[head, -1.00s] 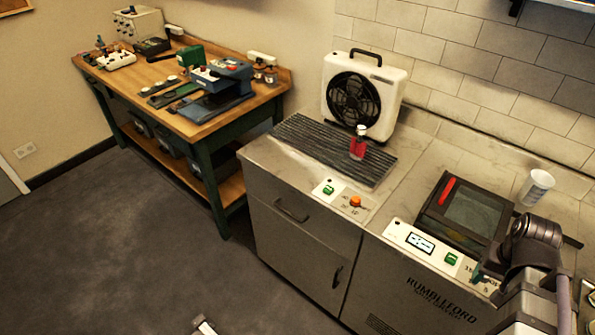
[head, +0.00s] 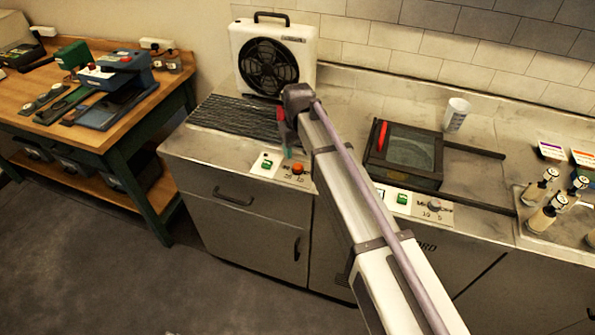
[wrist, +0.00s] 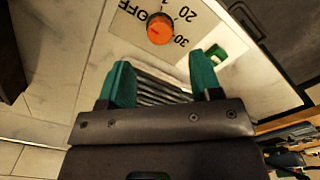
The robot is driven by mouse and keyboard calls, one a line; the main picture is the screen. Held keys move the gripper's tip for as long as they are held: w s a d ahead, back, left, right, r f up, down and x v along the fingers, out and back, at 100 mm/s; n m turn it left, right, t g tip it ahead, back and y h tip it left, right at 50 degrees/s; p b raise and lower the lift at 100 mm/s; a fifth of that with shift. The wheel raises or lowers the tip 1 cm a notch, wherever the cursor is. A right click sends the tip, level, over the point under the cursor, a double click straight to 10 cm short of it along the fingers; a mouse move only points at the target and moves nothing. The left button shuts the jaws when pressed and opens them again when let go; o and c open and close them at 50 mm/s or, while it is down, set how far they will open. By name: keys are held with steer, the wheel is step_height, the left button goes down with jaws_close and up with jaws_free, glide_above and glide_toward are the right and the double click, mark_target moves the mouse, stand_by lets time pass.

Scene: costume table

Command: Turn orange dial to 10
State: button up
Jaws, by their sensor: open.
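The orange dial (head: 298,168) sits on a white panel on the front of the steel counter, right of a green switch (head: 266,163). The wrist view shows the dial (wrist: 160,28) near the top, with OFF, 20 and 30 printed around it and part of another number cut off at the top edge. I cannot tell surely which mark its pointer faces. My gripper (wrist: 162,80) has its two green fingers apart with nothing between them. The dial lies beyond the fingertips, roughly centred between them and not touched. In the head view the gripper (head: 286,145) is just above and behind the dial.
A white fan (head: 272,58) stands behind a dark ribbed mat (head: 232,117). A dark glass-topped box (head: 405,158) and a white cup (head: 456,114) are to the right. Several small bottles stand far right.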

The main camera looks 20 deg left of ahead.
mark_target(298, 166)
step_height(298, 166, down, 7)
steer(key=b, duration=0.5)
steer(key=shift+r, duration=0.1)
steer(key=c, duration=0.9)
